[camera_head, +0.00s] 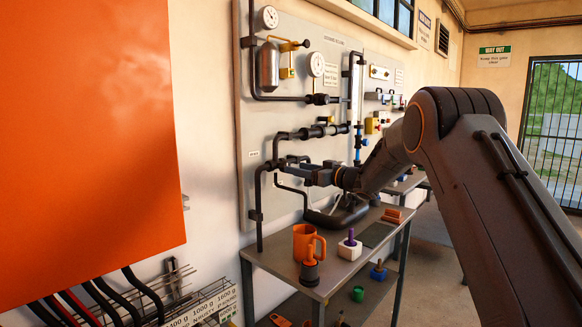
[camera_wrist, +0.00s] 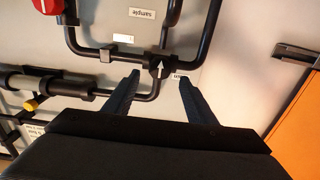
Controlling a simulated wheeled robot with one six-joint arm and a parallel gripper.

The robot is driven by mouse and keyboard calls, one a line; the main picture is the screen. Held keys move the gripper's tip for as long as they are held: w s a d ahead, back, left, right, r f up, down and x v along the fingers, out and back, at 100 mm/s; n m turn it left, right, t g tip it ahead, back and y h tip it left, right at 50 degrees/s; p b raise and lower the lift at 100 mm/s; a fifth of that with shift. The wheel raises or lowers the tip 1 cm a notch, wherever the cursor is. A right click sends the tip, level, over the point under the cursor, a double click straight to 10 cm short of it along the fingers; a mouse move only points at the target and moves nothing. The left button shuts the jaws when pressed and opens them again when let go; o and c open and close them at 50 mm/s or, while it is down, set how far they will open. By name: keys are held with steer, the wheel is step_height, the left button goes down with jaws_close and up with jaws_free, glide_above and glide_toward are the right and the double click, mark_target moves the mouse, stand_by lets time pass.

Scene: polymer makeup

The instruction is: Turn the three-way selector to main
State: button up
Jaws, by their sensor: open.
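The three-way selector (camera_wrist: 160,66) is a dark fitting with a white arrow, set where black pipes meet on the grey panel. In the wrist view its arrow points to the top of the picture. A label reading "sample" (camera_wrist: 142,13) appears upside down above it. Another small label (camera_wrist: 180,75) is partly hidden by the right finger and cannot be read. My gripper (camera_wrist: 158,95) is open and empty, with its fingers on either side below the selector. Contact cannot be told. In the head view my gripper (camera_head: 285,166) reaches the panel's lower left pipes and hides the selector.
Black pipes (camera_head: 258,205) run close around my gripper. A workbench (camera_head: 268,262) below holds an orange mug (camera_head: 307,242) and a white block with a purple peg (camera_head: 350,248). A large orange panel (camera_head: 85,130) fills the left. A red knob (camera_wrist: 46,5) sits at the wrist view's upper left.

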steer(key=shift+p+x, duration=0.4)
steer(key=shift+x, duration=1.75)
steer(key=shift+c, duration=0.2)
steer(key=c, duration=1)
